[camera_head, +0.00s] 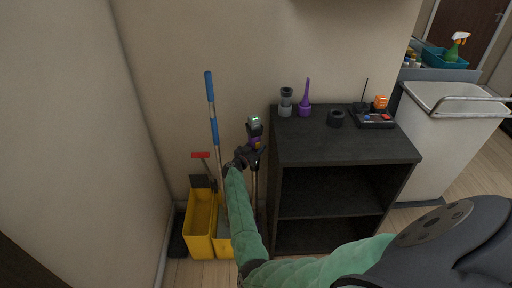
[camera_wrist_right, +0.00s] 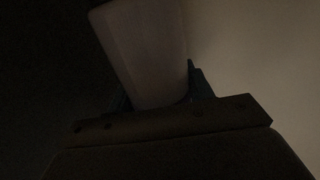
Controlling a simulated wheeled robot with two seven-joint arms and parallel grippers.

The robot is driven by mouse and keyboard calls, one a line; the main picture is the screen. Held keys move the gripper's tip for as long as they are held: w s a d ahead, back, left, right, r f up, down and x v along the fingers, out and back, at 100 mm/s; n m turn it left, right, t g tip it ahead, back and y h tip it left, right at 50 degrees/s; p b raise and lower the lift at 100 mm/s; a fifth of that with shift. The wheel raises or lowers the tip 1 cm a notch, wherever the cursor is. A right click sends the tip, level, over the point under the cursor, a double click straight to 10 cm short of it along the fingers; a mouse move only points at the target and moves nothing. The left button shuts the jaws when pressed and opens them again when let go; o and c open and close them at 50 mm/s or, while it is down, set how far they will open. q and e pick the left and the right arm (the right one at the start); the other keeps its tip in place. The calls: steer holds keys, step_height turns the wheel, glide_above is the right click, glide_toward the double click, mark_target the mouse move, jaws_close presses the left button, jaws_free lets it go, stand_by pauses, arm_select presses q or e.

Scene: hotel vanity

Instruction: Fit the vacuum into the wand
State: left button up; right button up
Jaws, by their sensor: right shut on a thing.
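The handheld vacuum (camera_head: 255,130), dark with a grey-green top and a purple band, is upright left of the dark cabinet. My right gripper (camera_head: 245,160) is just below its body, at the end of the green-sleeved arm. In the right wrist view, its fingers (camera_wrist_right: 155,100) are shut on a pale tapered cylinder (camera_wrist_right: 145,50), which looks like part of the vacuum. A thin upright tube (camera_head: 255,187), seemingly the wand, runs down below the gripper, partly hidden by my arm. I cannot tell whether vacuum and wand touch. My left gripper is out of view.
A yellow mop bucket (camera_head: 199,222) and a blue-handled mop (camera_head: 211,100) stand close on the left. The dark cabinet (camera_head: 345,145) carries a grey cylinder (camera_head: 286,103), a purple nozzle (camera_head: 305,101), a black ring (camera_head: 336,118) and a tray (camera_head: 373,122). A white bin (camera_head: 440,140) is right.

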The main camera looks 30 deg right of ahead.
steer(key=shift+s+a+f, duration=0.1)
steer(key=shift+s+f, duration=0.1)
steer(key=shift+f, duration=0.35)
steer(key=o, duration=1)
steer(key=shift+f, duration=0.1)
steer(key=o, duration=0.4)
steer(key=shift+w, duration=0.2)
steer(key=shift+s, duration=0.1)
